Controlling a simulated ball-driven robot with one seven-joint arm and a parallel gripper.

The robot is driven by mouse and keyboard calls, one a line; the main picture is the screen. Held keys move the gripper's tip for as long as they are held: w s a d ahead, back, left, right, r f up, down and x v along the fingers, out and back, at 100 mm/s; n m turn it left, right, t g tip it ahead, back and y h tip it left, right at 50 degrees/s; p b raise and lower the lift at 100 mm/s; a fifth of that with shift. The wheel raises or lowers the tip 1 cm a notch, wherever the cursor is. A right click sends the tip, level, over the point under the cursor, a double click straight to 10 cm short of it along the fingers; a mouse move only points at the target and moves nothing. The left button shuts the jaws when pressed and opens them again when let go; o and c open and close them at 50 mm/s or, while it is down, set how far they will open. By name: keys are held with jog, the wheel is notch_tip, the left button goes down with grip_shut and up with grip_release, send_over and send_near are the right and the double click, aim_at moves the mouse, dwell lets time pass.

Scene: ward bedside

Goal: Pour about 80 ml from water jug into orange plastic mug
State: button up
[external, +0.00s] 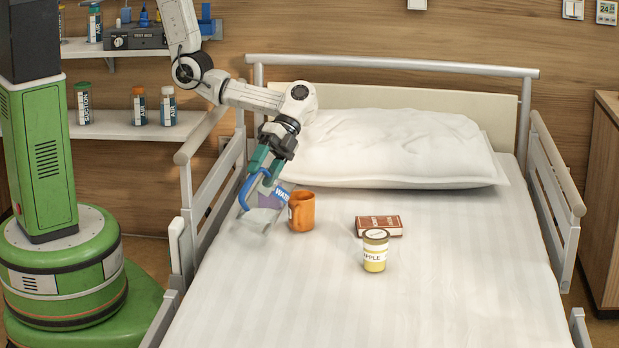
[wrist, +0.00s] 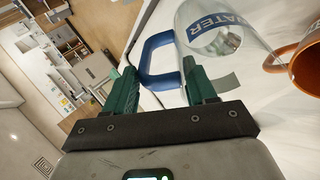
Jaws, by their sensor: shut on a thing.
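The water jug (external: 262,217) is clear, with a blue handle and a blue WATER label. It is tilted beside the orange plastic mug (external: 301,212), to the mug's left. My gripper (external: 267,170) is shut on the jug's blue handle, which shows between the green fingers in the wrist view (wrist: 160,76). The jug's body (wrist: 215,35) is at the top of that view, close to the mug's rim (wrist: 283,52) at the right edge. The mug stands upright on the bed. Its inside and any stream of water cannot be made out.
A yellow apple jar (external: 375,253) and a dark red book (external: 379,225) lie to the mug's right on the bed sheet (external: 400,310). A pillow (external: 390,150) is behind. Side rails (external: 205,185) flank the bed. The front of the bed is clear.

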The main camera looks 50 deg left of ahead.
jog(key=w+g+b, duration=0.1)
jog(key=w+r+g, duration=0.1)
jog(key=shift+r+g+b, duration=0.25)
jog(key=shift+g+b, duration=0.05)
jog(key=shift+b, duration=0.05)
jog(key=shift+w+a+r+g+h+b, duration=0.15)
jog(key=shift+w+r+g+h+b, duration=0.15)
jog(key=shift+w+r+g+b, duration=0.4)
jog(key=shift+w+r+n+g, duration=0.15)
jog(key=shift+w+n+g, duration=0.15)
jog(key=shift+w+g, duration=0.3)
jog(key=shift+b, duration=0.3)
jog(key=shift+w+a+r+g, duration=0.1)
jog(key=shift+w+r+g, duration=0.05)
jog(key=shift+w+g, duration=0.25)
jog(key=shift+w+b, duration=0.3)
jog(key=shift+w+r+g+h+p, duration=0.3)
jog(key=shift+w+g+p, duration=0.1)
jog(key=shift+w+g, duration=0.15)
dwell(1.1)
jog(key=shift+s+a+f, duration=0.1)
